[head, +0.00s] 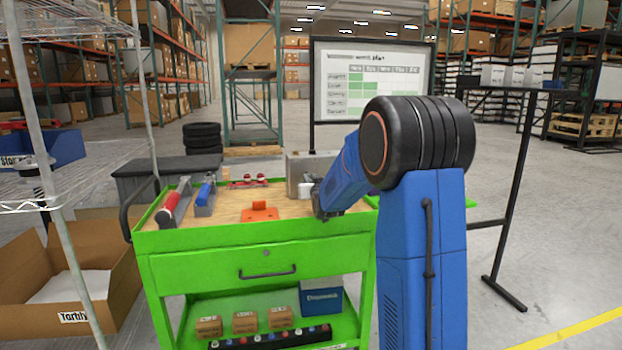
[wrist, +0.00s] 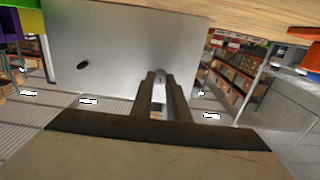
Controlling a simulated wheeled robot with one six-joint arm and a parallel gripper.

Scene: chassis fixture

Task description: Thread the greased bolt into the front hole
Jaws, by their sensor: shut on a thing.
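The chassis fixture is a grey metal plate (head: 298,166) standing at the back right of the cart's wooden top. In the wrist view the plate (wrist: 110,35) fills the upper middle, with one dark hole (wrist: 83,66) left of my gripper. My gripper (wrist: 160,77) is shut on a small grey piece, seemingly the bolt (wrist: 160,79), between its fingertips. Its tip points toward the plate; I cannot tell whether it touches. Any hole behind the fingers is hidden. In the head view my gripper (head: 318,203) is low over the cart top, partly hidden by my blue arm.
The green cart (head: 255,240) bears a red cylindrical tool (head: 170,208), a blue-handled item (head: 205,194), an orange bracket (head: 260,211) and red-and-white pieces (head: 249,180). A white block (head: 305,190) sits close to my gripper. A whiteboard (head: 365,80) stands behind.

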